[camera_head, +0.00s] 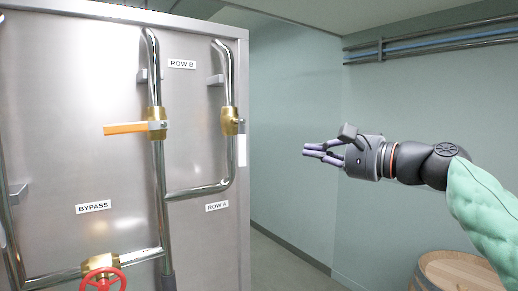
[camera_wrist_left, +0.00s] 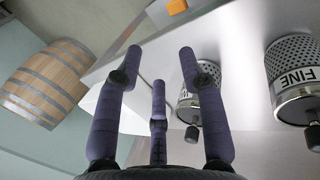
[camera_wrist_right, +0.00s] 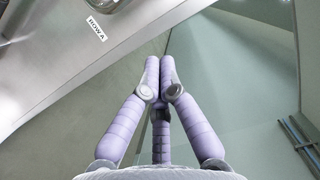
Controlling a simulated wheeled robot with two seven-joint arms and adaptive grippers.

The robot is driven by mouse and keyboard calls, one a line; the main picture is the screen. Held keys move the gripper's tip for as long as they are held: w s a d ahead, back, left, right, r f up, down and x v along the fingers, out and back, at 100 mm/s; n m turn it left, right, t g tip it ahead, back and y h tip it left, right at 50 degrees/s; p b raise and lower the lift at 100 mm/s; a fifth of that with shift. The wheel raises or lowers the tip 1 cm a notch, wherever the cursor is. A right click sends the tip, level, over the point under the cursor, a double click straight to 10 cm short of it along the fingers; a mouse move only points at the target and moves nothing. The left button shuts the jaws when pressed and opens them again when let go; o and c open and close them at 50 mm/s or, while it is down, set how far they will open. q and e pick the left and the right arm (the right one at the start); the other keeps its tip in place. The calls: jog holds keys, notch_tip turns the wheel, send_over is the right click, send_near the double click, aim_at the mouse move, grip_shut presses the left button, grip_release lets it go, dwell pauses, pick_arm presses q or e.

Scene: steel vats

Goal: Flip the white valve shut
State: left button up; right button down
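The white valve handle (camera_head: 242,150) hangs straight down along the right pipe, just below its brass valve body (camera_head: 230,121), in the head view. My right gripper (camera_head: 318,151) is to the right of it, apart, with its fingers pointing left toward the steel panel. In the right wrist view the fingertips of my right gripper (camera_wrist_right: 160,62) are together with nothing between them. My left gripper (camera_wrist_left: 160,52) shows only in the left wrist view; its fingers are spread and empty. The white handle is not clear in either wrist view.
An orange lever (camera_head: 124,128) sticks out level from the middle pipe. A red handwheel (camera_head: 103,281) is at the lower left. Steel pipes run over the panel (camera_head: 105,178). A wooden barrel (camera_head: 455,272) stands at lower right. Canisters labelled FINE (camera_wrist_left: 297,75) show in the left wrist view.

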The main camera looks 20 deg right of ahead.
aim_at(242, 142)
jog(key=w+a+p, duration=0.3)
jog(key=w+a, duration=0.4)
jog(key=a, duration=0.2)
jog(key=shift+w+a+f, duration=0.15)
jog(key=shift+w+a, duration=0.2)
jog(key=shift+s, duration=0.1)
dwell(0.3)
jog(key=shift+a+f+m, duration=0.1)
jog(key=shift+a+m, duration=0.05)
jog(key=shift+m, duration=0.15)
